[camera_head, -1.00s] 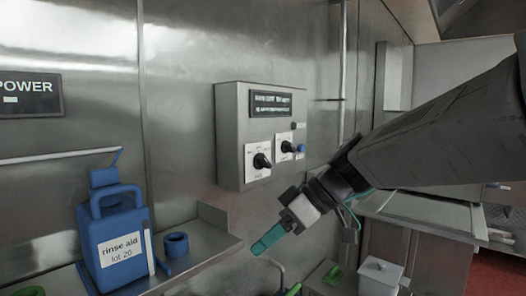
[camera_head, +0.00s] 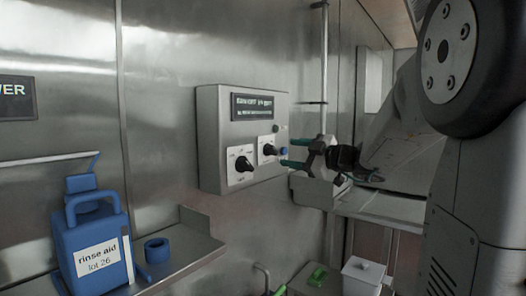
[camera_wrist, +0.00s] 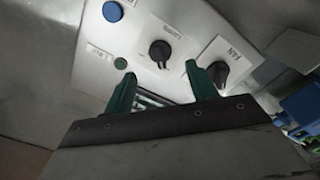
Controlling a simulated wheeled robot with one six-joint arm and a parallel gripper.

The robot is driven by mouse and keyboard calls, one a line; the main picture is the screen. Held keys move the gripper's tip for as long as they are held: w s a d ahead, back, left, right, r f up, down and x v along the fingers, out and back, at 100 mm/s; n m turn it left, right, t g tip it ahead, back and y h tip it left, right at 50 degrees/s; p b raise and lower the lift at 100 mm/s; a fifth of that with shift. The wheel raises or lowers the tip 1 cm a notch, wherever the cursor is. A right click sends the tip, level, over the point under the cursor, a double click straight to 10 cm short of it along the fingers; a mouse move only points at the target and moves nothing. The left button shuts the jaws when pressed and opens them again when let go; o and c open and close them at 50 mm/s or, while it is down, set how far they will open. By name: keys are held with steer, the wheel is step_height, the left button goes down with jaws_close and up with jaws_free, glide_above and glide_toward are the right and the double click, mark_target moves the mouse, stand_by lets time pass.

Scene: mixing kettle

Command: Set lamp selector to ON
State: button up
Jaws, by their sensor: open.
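A grey control box (camera_head: 212,140) on the steel wall carries two black rotary knobs on white plates. The right-hand knob (camera_head: 268,149) also shows in the wrist view (camera_wrist: 160,50); its label is too blurred to read surely, and I cannot tell its setting. The other knob (camera_wrist: 217,73) has a plate reading FAN; it is the left one in the head view (camera_head: 243,164). My gripper (camera_head: 284,152) is open and empty, in front of the box's right side. In the wrist view its green fingertips (camera_wrist: 160,69) lie on either side below the right-hand knob, apparently apart from it.
A blue button (camera_wrist: 113,11) and a small green button (camera_wrist: 120,63) sit near the knobs. A blue rinse aid jug (camera_head: 92,235) stands on a shelf (camera_head: 190,250) at lower left.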

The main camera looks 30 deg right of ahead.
mark_target(275, 151)
steer(key=shift+x, duration=2.4)
steer(key=shift+c, duration=0.4)
jaws_close()
steer(key=m, duration=1.2)
steer(key=shift+f, duration=0.1)
steer(key=m, duration=0.5)
steer(key=shift+m, duration=0.3)
steer(key=shift+c, duration=1.7)
jaws_free()
